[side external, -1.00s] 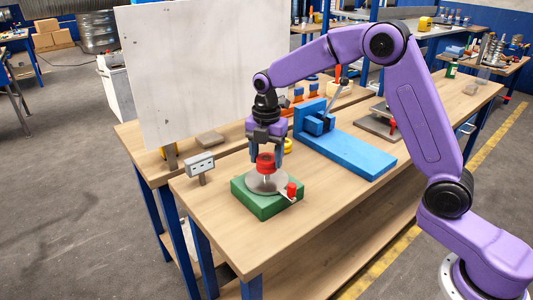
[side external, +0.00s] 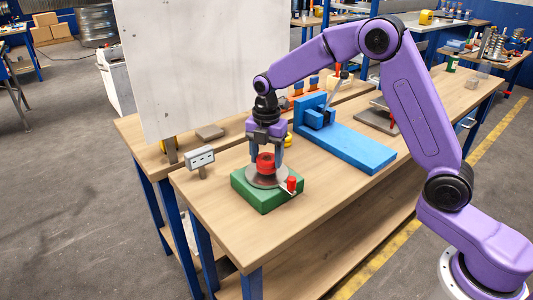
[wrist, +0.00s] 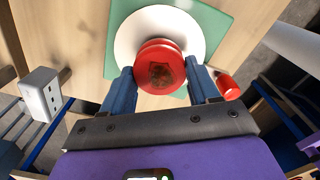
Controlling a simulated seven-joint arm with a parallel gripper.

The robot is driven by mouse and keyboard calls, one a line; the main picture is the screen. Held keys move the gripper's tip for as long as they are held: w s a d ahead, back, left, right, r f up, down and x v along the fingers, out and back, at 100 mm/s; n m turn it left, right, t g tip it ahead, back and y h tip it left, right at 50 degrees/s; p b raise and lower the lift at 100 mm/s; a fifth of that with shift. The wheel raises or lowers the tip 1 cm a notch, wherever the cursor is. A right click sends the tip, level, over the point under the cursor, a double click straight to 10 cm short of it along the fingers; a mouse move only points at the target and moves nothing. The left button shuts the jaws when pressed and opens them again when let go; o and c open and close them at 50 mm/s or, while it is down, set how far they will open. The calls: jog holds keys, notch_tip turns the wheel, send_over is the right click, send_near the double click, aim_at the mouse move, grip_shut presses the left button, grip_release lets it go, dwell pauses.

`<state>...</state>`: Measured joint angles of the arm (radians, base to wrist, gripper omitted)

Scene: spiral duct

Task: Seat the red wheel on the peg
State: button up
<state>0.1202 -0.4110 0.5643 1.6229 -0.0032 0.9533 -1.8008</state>
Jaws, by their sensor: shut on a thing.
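The red wheel (side external: 265,163) is between the fingers of my gripper (side external: 266,158), above the round grey disc (side external: 262,181) on the green block (side external: 265,200). My gripper is shut on the wheel, gripping it from both sides. In the wrist view the red wheel (wrist: 160,66) sits between the two blue fingertips (wrist: 162,85), over the white-looking disc (wrist: 128,38). The peg is hidden below the wheel, so I cannot tell whether the wheel is around it. A small red knob (side external: 291,184) is at the disc's right edge.
A grey box with sockets (side external: 200,160) stands left of the green block. A blue fixture (side external: 345,145) lies to the right and behind. A white panel (side external: 200,70) stands behind at left. The front of the wooden table (side external: 235,230) is clear.

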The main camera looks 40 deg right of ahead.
aim_at(267, 158)
jog(key=shift+f, duration=0.45)
jog(key=o, duration=1.2)
jog(key=shift+r, duration=0.1)
notch_tip(267, 158, up, 17)
jog(key=shift+r, duration=0.1)
